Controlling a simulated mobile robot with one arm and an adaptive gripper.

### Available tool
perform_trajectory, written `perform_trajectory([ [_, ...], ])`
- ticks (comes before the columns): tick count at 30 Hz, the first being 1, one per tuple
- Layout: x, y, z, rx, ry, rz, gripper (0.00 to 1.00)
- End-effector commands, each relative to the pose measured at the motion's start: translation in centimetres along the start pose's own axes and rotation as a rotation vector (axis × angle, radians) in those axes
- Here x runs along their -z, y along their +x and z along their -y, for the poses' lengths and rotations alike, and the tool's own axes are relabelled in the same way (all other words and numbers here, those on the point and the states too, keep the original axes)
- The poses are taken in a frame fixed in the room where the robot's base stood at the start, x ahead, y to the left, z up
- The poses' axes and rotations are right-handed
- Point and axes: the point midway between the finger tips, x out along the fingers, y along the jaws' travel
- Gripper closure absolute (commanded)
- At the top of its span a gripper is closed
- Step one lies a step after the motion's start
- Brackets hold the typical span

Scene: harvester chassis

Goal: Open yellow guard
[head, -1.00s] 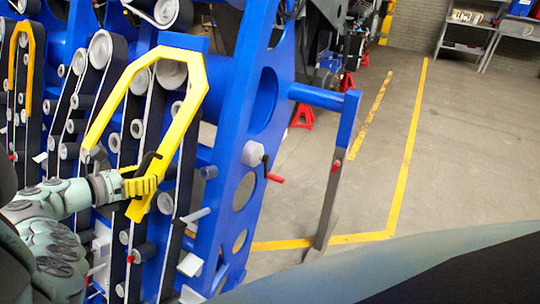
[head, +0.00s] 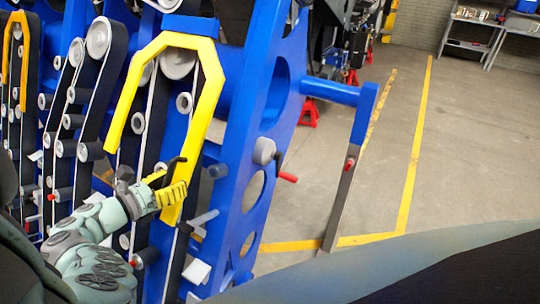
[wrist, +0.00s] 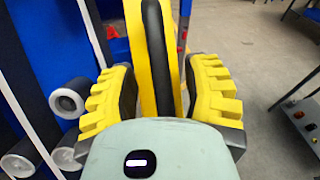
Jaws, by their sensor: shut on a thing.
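The yellow guard (head: 207,85) is an angular arch over the belts and pulleys at the blue frame's near end. The exact finger contact is partly hidden by the gripper body.
The blue frame (head: 244,150) stands right of the guard, with a red-tipped crank (head: 288,177) and a blue-and-grey post (head: 345,185) jutting out. Another yellow guard (head: 22,70) is at far left. The floor (head: 460,150) at right is open.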

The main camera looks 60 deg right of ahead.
Motion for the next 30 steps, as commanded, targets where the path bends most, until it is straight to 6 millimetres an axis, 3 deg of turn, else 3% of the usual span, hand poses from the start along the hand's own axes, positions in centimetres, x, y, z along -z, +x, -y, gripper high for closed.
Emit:
perform_trajectory([
  [30,-0.3,-6.3,-0.1,-0.003,-0.001,-0.002,0.57],
])
